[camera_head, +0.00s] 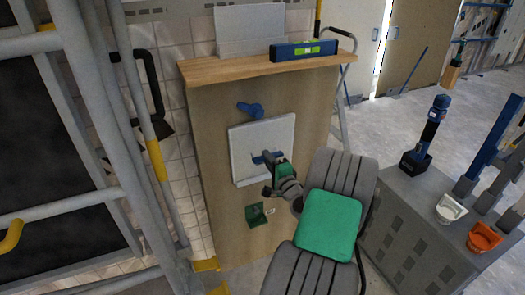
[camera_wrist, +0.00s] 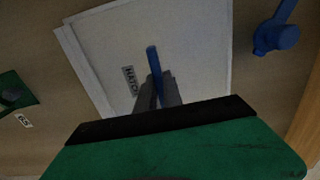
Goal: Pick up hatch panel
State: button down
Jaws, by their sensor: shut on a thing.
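The hatch panel (camera_head: 250,137) is a white square plate on the front of a wooden cabinet, seen in the head view. It has a blue handle (camera_wrist: 153,60) and a small dark label reading HATCH in the wrist view. The panel also fills the middle of the wrist view (camera_wrist: 195,50). My gripper (camera_head: 272,162) is in front of the panel. In the wrist view my gripper's grey fingers (camera_wrist: 157,90) are shut on the blue handle. The panel's edge looks slightly offset from the cabinet face at its left side; I cannot tell how far apart they are.
A blue latch (camera_head: 251,109) sits just above the panel, and a green fitting (camera_head: 256,214) sits below it. A blue level (camera_head: 303,50) lies on the cabinet's wooden top (camera_head: 230,69). Scaffold poles (camera_head: 135,110) stand close at left. A grey cabinet (camera_head: 420,225) with tools stands at right.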

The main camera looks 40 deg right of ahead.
aim_at(263, 142)
jog(key=shift+r, duration=0.6)
notch_tip(263, 142, up, 3)
jog(key=shift+f+p, duration=0.1)
jog(key=shift+p, duration=0.65)
jog(key=b+v, duration=0.9)
jog(key=v, duration=0.9)
